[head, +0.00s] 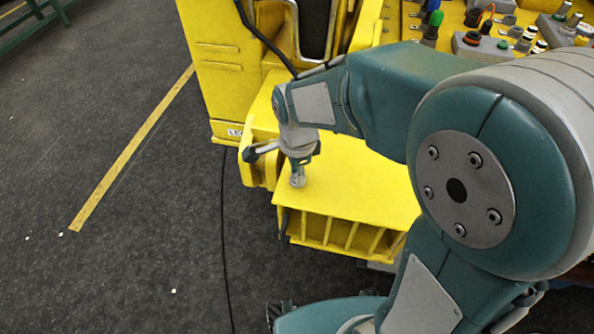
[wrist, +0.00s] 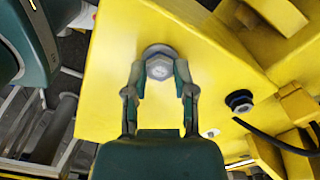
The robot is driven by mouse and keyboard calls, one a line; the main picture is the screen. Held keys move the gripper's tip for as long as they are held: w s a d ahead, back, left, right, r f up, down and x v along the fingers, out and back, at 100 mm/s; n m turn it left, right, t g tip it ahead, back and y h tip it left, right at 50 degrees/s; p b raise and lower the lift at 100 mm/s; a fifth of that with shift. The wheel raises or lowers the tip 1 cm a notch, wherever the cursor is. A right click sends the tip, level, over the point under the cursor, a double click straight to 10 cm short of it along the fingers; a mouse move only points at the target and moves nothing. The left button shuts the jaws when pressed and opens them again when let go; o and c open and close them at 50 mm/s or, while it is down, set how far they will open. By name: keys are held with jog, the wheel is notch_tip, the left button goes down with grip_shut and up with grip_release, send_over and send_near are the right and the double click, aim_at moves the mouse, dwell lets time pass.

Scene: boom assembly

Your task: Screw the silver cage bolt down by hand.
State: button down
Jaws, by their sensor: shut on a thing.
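The silver cage bolt (wrist: 159,68) has a hex head and stands on a yellow plate, with a round grey collar or washer around its far side in the wrist view. My gripper (wrist: 160,82) is shut on the bolt head, one finger on each side. In the head view my gripper (head: 298,176) points down at the yellow plate (head: 350,190) near its left part. The bolt is mostly hidden there by the fingers. How far its shank is in the plate cannot be seen.
A dark round fitting with a black cable (wrist: 239,101) sits right of the bolt in the wrist view. A panel of connectors and knobs (head: 500,40) is at the upper right of the head view. A black cable (head: 224,230) runs down the floor. The floor at left is open.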

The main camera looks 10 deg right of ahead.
jog(key=shift+w+r, duration=0.2)
jog(key=shift+c, duration=2.2)
grip_release()
jog(key=shift+f, duration=0.1)
jog(key=shift+s, duration=0.1)
notch_tip(320, 180, up, 12)
jog(key=shift+a, duration=0.1)
jog(key=s+d+r+n+t, duration=0.1)
jog(key=s+d+n+t, duration=0.4)
jog(key=s+d+n, duration=0.5)
jog(key=s+n, duration=0.2)
jog(key=n, duration=0.3)
jog(key=shift+s+d+t, duration=0.3)
jog(key=shift+s+d, duration=0.05)
jog(key=shift+d, duration=0.05)
